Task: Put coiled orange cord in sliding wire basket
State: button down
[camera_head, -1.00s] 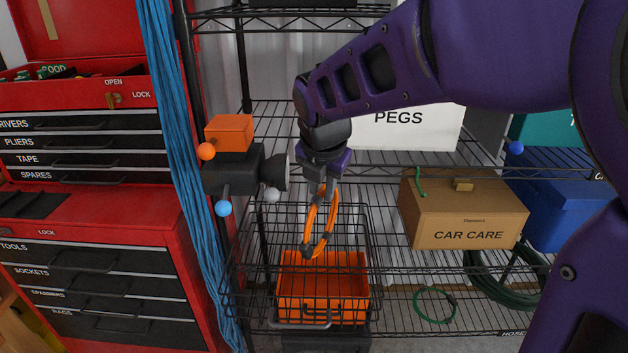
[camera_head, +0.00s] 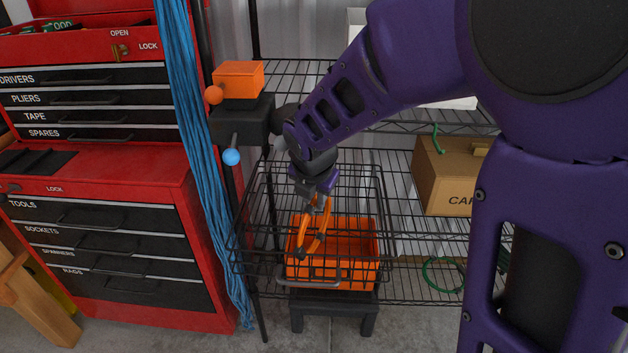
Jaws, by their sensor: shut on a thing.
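The coiled orange cord (camera_head: 328,218) hangs upright from my gripper (camera_head: 316,200), which is shut on its upper part. My gripper points down over the sliding wire basket (camera_head: 262,262), a black wire basket pulled out from the shelf rack. The lower part of the cord shows in front of or inside the orange bin (camera_head: 350,225) seen through the basket's wires. I cannot tell whether the cord touches the bin or the basket.
A red tool cabinet (camera_head: 100,212) and blue hanging ropes (camera_head: 195,170) stand left of the basket. A dark box with an orange block (camera_head: 238,80) is behind on the left. A cardboard box (camera_head: 442,185) and green coil (camera_head: 443,274) sit to the right on the rack.

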jog(key=shift+a+f, duration=0.4)
jog(key=shift+f, duration=0.05)
jog(key=shift+d+f, duration=0.1)
jog(key=shift+f+b, duration=0.15)
jog(key=shift+b, duration=0.15)
jog(key=c, duration=0.7)
grip_release()
